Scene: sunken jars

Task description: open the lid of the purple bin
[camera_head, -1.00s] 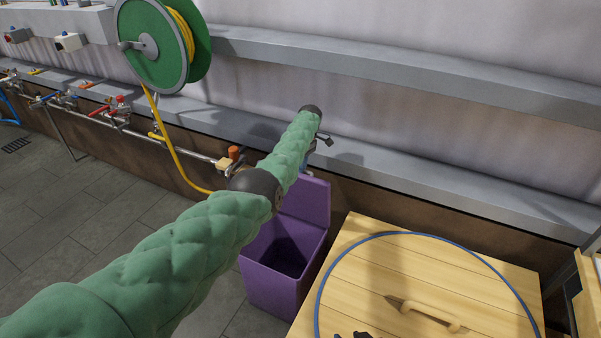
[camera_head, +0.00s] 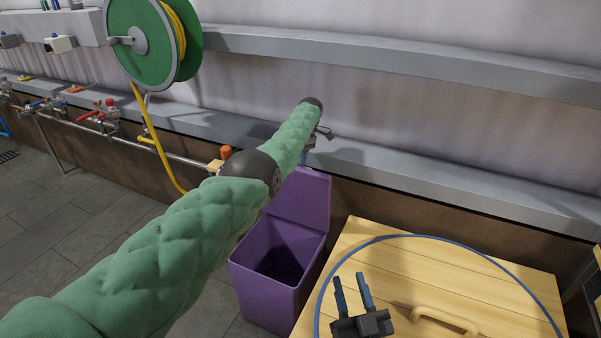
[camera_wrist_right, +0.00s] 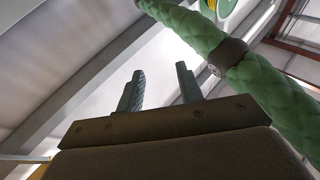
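The purple bin (camera_head: 262,291) stands on the floor, left of the wooden-topped box. Its dark inside shows, and its lid (camera_head: 303,197) stands up at the back, tilted away from the opening. My left arm crosses in front of part of the bin and lid. My left gripper (camera_head: 322,135) is small and partly hidden behind the arm's end, just above the lid's top edge; I cannot tell whether it touches the lid. My right gripper (camera_head: 352,288) is over the wooden top, fingers apart and empty. Its spread fingers also show in the right wrist view (camera_wrist_right: 162,88).
The wooden top (camera_head: 440,275) carries a blue ring (camera_head: 480,262) and a wooden handle (camera_head: 443,319). A grey ledge (camera_head: 430,175) runs along the wall behind the bin. A green hose reel (camera_head: 150,42) with yellow hose hangs at left. Floor is clear left of the bin.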

